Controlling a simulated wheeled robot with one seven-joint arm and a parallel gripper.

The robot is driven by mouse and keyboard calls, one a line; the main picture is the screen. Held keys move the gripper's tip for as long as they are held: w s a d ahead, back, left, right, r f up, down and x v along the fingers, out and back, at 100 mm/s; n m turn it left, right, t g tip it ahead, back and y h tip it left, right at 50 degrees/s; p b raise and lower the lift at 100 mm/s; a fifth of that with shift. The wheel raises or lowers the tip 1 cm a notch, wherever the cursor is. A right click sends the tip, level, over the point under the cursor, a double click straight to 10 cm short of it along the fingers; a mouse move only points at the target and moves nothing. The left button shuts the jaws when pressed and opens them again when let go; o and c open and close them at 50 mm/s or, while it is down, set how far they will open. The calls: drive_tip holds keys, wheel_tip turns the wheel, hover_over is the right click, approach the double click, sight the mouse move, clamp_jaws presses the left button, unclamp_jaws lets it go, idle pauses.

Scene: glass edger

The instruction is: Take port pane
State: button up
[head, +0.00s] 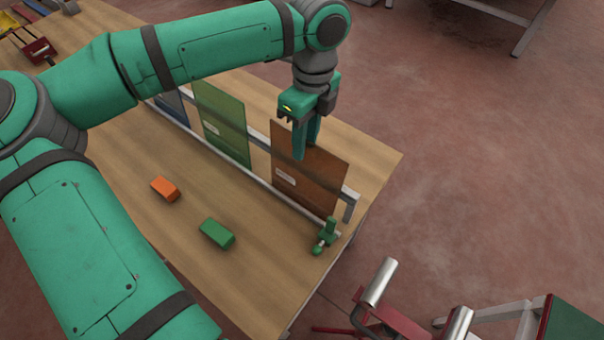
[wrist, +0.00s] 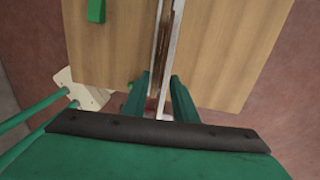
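A brown pane (head: 312,175) with a small white label stands upright in the rail rack at the near right end of the bench. A green pane (head: 222,125) stands farther left in the rack, and a blue pane (head: 171,101) is partly hidden behind my arm. I cannot tell which is called the port pane. My gripper (head: 306,153) points down at the brown pane's top edge, one finger on each face side. In the wrist view the fingers (wrist: 161,78) stand apart, with the brown pane's edge (wrist: 164,55) between them. My gripper looks open; contact does not show.
A metal rail (head: 350,205) runs along the bench (head: 135,170). A green clamp (head: 328,235) sits near the rail's right end. An orange block (head: 165,188) and a green block (head: 217,233) lie in front. A red stand with metal rollers (head: 378,285) is on the floor, lower right.

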sight(306, 157)
drive_tip(key=f, duration=0.2)
drive_tip(key=s+f, duration=0.1)
drive_tip(key=f, duration=0.1)
drive_tip(key=shift+d+f, duration=0.1)
drive_tip(key=shift+d, duration=0.05)
clamp_jaws()
drive_tip(key=shift+w, duration=0.1)
drive_tip(key=shift+w, duration=0.1)
idle(0.5)
idle(0.6)
